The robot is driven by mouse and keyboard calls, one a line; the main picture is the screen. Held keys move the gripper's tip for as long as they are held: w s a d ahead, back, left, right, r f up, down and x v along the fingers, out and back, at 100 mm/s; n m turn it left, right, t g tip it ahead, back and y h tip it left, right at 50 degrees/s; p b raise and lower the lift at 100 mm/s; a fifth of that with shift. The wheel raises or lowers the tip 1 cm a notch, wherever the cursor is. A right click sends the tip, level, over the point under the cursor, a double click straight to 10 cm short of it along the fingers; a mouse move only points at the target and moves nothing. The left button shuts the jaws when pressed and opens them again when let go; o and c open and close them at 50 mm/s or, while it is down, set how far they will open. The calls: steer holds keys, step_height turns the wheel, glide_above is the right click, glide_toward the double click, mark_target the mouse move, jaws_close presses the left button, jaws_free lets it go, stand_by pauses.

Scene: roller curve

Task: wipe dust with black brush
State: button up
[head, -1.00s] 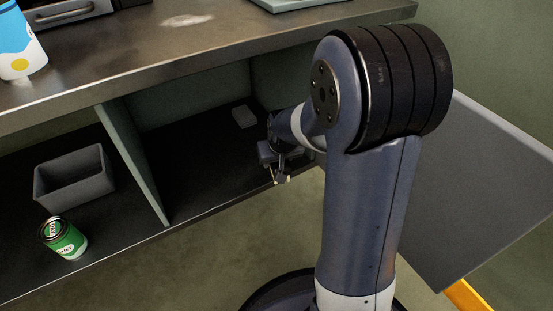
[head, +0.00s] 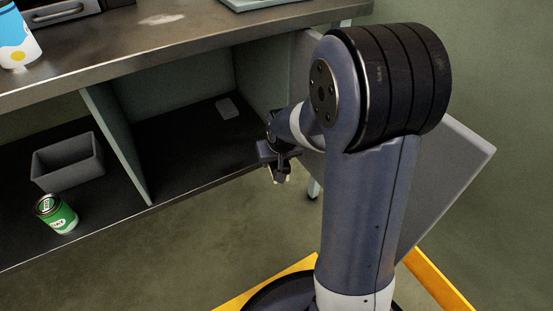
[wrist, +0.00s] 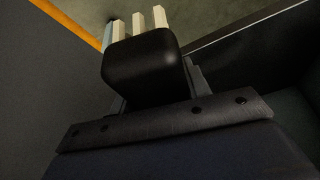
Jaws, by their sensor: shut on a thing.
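My gripper (head: 280,168) is shut on the black brush (wrist: 142,66), whose pale bristle tufts show at the top of the wrist view. In the head view the brush is small and dark at the gripper's end, with light tips pointing down. My gripper is at the front of the right-hand shelf compartment, below counter level. A pale dust patch (head: 162,19) lies on the countertop (head: 110,58), up and left of my gripper, apart from the brush.
A grey door panel (head: 455,160) stands open at the right. A grey bin (head: 68,162) and a green can (head: 56,214) are in the left compartment. A blue-and-white container (head: 15,40) stands on the counter.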

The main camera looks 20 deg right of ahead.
step_height(320, 180, up, 38)
steer(key=p, duration=3.7)
steer(key=w+a+r+n, duration=0.1)
steer(key=w+a+r, duration=0.1)
steer(key=a, duration=0.4)
steer(key=w+a+r+n+y, duration=0.1)
steer(key=w+a+r+n, duration=0.1)
steer(key=a+r, duration=0.3)
steer(key=shift+w+a+r+n, duration=0.15)
steer(key=shift+a+r+n, duration=0.15)
steer(key=shift+a, duration=0.85)
